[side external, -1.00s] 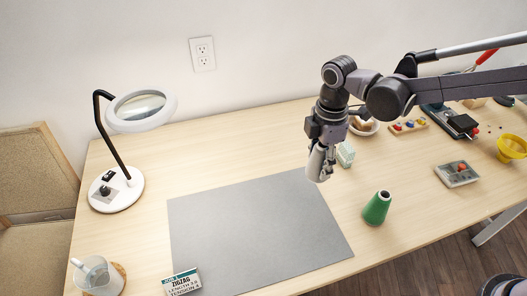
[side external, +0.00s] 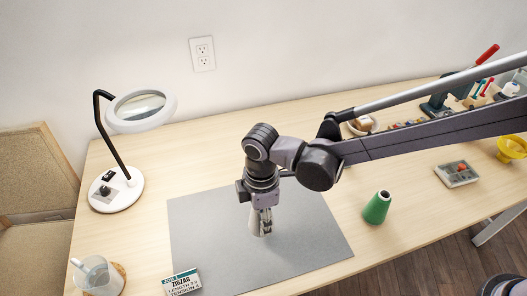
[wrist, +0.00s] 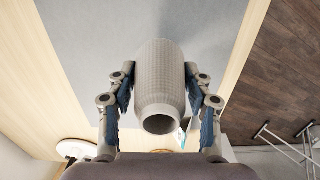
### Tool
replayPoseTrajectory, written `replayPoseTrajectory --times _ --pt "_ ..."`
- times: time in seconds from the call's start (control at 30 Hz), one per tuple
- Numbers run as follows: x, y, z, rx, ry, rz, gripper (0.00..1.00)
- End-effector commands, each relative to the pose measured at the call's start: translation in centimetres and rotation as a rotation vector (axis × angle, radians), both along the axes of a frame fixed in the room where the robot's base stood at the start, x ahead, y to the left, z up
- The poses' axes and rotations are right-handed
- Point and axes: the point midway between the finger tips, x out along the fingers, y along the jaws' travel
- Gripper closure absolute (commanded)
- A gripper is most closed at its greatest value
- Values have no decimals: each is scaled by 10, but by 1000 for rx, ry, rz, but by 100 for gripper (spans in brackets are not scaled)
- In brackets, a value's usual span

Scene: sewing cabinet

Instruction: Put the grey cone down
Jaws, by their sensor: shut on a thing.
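The grey cone (wrist: 160,80) is between the two fingers of my gripper (wrist: 160,92) in the wrist view, its open narrow end toward the camera. My gripper is shut on it. In the side external view, my gripper (side external: 262,212) points down over the middle of the grey mat (side external: 205,240). The lower part of the cone (side external: 257,229) shows below the fingers, upright, at or just above the mat. I cannot tell whether its base touches the mat.
A green cone (side external: 377,207) stands on the table right of the mat. A magnifier lamp (side external: 118,190) is at the left. A card (side external: 182,283) and a mug (side external: 98,276) are at the front left. A small parts box (side external: 457,174) lies at the right. The mat around the cone is clear.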

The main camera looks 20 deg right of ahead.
Motion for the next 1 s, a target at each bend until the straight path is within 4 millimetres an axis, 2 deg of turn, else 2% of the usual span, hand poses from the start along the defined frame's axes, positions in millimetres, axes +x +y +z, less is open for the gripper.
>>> replayPoseTrajectory --times 0.17,0.43,0.8,0.83,0.9,1.0 --pt "-1 3 -9 0 0 -1 82" --pt "0 3 -41 0 0 -1 82" --pt "0 3 -45 0 0 -1 82" --pt "0 3 -45 0 0 -1 46" --pt "0 2 -45 0 0 -1 26" --pt "0 2 -45 0 0 -1 26"
